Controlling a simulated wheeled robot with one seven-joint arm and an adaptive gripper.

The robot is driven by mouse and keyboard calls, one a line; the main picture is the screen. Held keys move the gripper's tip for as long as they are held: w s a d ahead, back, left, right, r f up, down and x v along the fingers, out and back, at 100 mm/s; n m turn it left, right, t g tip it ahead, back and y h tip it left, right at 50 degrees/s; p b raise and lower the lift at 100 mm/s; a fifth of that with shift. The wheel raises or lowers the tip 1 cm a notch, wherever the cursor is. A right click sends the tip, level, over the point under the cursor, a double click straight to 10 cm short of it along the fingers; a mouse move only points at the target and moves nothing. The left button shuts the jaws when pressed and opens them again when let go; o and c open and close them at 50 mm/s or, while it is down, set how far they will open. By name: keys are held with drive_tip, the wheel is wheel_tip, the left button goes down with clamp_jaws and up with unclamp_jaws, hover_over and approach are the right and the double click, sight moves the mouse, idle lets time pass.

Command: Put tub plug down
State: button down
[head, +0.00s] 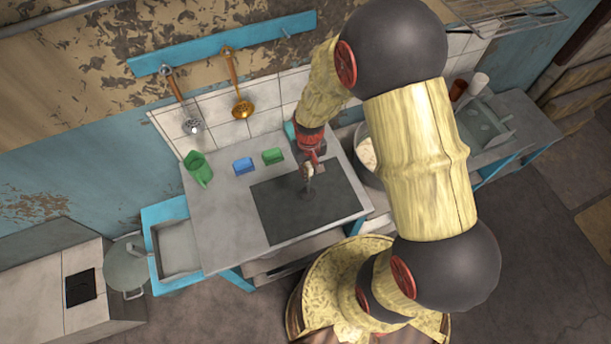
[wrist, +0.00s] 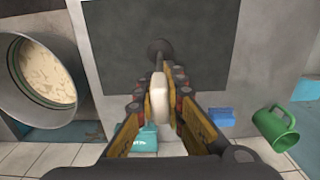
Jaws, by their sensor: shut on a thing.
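My gripper (head: 309,168) is over the dark grey board (head: 270,212) on the counter. In the wrist view my gripper (wrist: 160,100) is shut on the tub plug (wrist: 158,92), which has a pale body between the fingers and a dark, rounded far end. In the head view the plug (head: 307,186) is small and partly hidden by the fingers. It points down toward the board; I cannot tell whether it touches.
A green mug (head: 198,168), a blue block (head: 243,166) and a green block (head: 273,156) stand at the back left of the counter. A large pot (wrist: 42,80) of pale contents is beside it. Most of the board is bare.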

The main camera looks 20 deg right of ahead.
drive_tip(key=shift+w+a+f, duration=0.1)
drive_tip(key=shift+f, duration=0.6)
drive_tip(key=shift+w+a+f, duration=0.15)
drive_tip(key=shift+f, duration=0.55)
drive_tip(key=shift+w+a+f, duration=0.1)
drive_tip(key=shift+f, duration=0.6)
drive_tip(key=shift+f, duration=0.2)
drive_tip(key=c, duration=1.9)
unclamp_jaws()
